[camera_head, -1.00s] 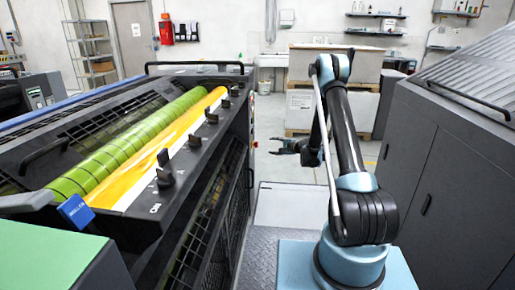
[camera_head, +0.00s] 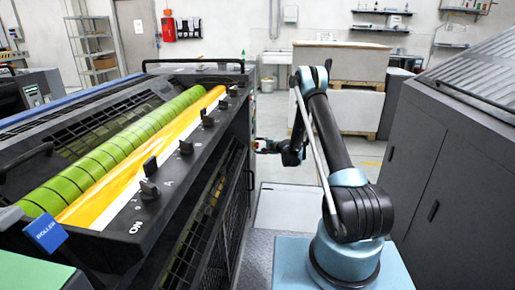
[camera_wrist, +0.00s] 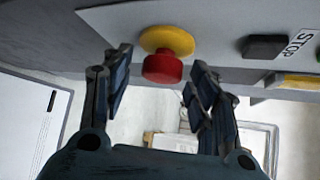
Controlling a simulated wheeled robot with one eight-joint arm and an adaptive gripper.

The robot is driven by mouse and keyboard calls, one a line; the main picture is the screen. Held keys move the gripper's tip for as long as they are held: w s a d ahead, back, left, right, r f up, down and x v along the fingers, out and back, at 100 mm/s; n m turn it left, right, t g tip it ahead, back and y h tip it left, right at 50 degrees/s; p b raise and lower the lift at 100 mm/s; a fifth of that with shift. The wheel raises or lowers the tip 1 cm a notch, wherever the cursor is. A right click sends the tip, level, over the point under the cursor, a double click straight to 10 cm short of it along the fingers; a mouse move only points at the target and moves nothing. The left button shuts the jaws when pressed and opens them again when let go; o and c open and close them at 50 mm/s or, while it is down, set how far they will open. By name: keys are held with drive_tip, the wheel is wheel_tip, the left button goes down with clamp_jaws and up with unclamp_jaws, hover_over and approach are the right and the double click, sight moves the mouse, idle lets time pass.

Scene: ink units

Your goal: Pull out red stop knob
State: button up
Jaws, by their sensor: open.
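The red stop knob (camera_wrist: 162,68) sticks out from a yellow round base (camera_wrist: 167,40) on a grey panel in the wrist view. My gripper (camera_wrist: 158,78) is open, with one finger on each side of the knob and a gap visible on both sides. The fingertips reach about level with the knob; I cannot tell any contact. In the head view my gripper (camera_head: 268,147) is at the right side of the machine's far end, and the knob is too small there to make out clearly.
A black square button (camera_wrist: 264,46) and a STOP label (camera_wrist: 299,44) sit right of the knob. The dark press (camera_head: 150,190) with green and yellow rollers stands left of my arm. A grey cabinet (camera_head: 455,170) stands at the right.

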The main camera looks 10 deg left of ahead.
drive_tip(key=shift+w+a+f, duration=0.15)
drive_tip(key=shift+w+a, duration=0.1)
drive_tip(key=shift+a, duration=0.25)
clamp_jaws()
drive_tip(key=shift+s+d, duration=0.1)
drive_tip(key=shift+d, duration=0.85)
unclamp_jaws()
drive_tip(key=v, duration=1.2)
